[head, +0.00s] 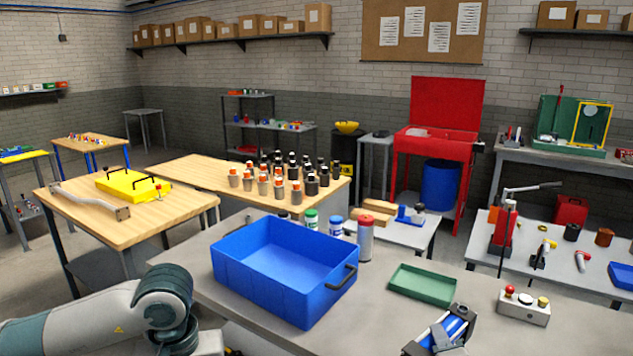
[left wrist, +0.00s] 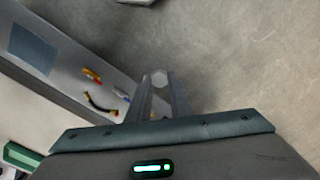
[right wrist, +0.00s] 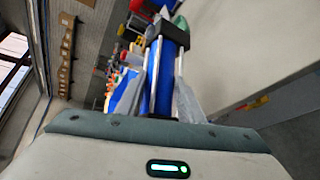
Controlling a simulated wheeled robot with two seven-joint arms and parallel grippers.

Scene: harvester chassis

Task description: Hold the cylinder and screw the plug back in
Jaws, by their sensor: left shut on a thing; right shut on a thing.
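The blue cylinder (head: 455,328) has a dark end and shows at the bottom of the head view. My right gripper (head: 441,338) is shut on it. In the right wrist view the cylinder (right wrist: 168,80) lies lengthwise between the two fingers, its black end pointing away. My left gripper (left wrist: 160,88) is shut on a small pale piece with a hexagonal outline (left wrist: 159,78), which looks like the plug. It is held apart from the cylinder. The left gripper's fingers are outside the head view; only my left arm shows there. The cylinder's open end cannot be made out.
A blue bin (head: 285,270), a green tray (head: 423,284), a red-capped canister (head: 365,239) and a button box (head: 524,307) stand on the grey bench (head: 375,310). Bare bench lies between bin and tray. The left wrist view shows floor and small tools on a surface.

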